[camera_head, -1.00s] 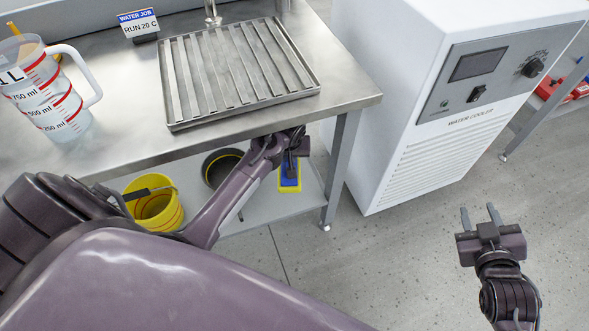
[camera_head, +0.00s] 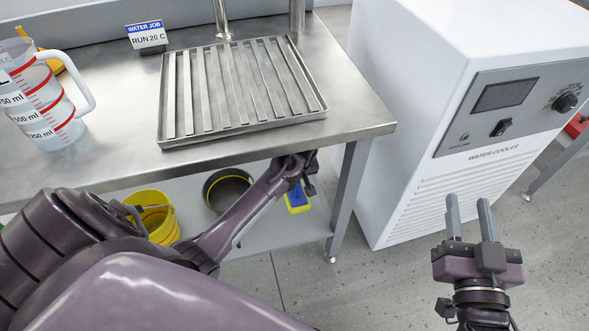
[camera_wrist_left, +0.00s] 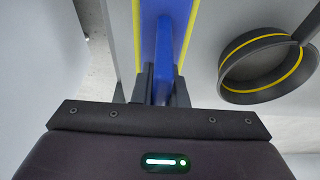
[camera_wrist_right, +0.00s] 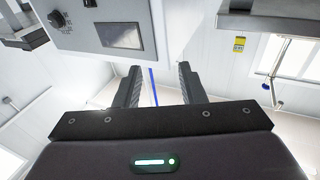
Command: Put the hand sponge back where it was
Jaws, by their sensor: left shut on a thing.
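The hand sponge (camera_head: 297,199) is blue on top with yellow below, and shows under the bench at the right end of the lower shelf (camera_head: 285,233). My left gripper (camera_head: 300,170) reaches in below the bench top and is partly hidden by its own arm and the bench edge. In the left wrist view, my left gripper (camera_wrist_left: 161,88) is shut on the blue part of the sponge (camera_wrist_left: 166,40). Whether the sponge touches the shelf I cannot tell. My right gripper (camera_head: 470,218) is open and empty in front of the water cooler.
A black pan with a yellow line (camera_head: 228,190) and a yellow bucket (camera_head: 155,218) stand left of the sponge on the shelf. The bench leg (camera_head: 347,200) is close on the right. A measuring jug (camera_head: 45,100) and a slatted tray (camera_head: 240,85) are on the bench; the water cooler (camera_head: 410,110) stands beside it.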

